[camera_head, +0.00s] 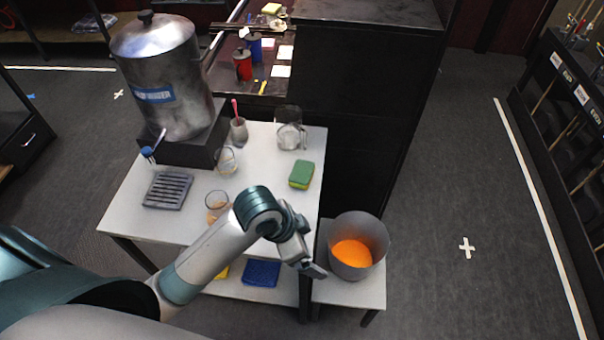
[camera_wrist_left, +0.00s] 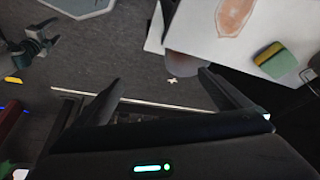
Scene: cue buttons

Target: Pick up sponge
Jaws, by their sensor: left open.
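The sponge (camera_head: 301,174) is a green block with a yellow lower layer. It lies on the right side of the white table top. It also shows at the upper right of the left wrist view (camera_wrist_left: 275,57), to the right of the fingers. My left gripper (camera_head: 314,268) is open with nothing between its fingers. In the head view it is nearer the camera than the sponge, by the table's front right corner and the grey bucket, apart from the sponge. Its two spread fingers show in the left wrist view (camera_wrist_left: 160,82).
The white table (camera_head: 270,215) also holds a large metal dispenser (camera_head: 157,70), a drip tray (camera_head: 168,190), a glass with brown liquid (camera_head: 217,203), and a clear pitcher (camera_head: 291,135). A grey bucket (camera_head: 376,235) with orange contents stands at right. The table around the sponge is clear.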

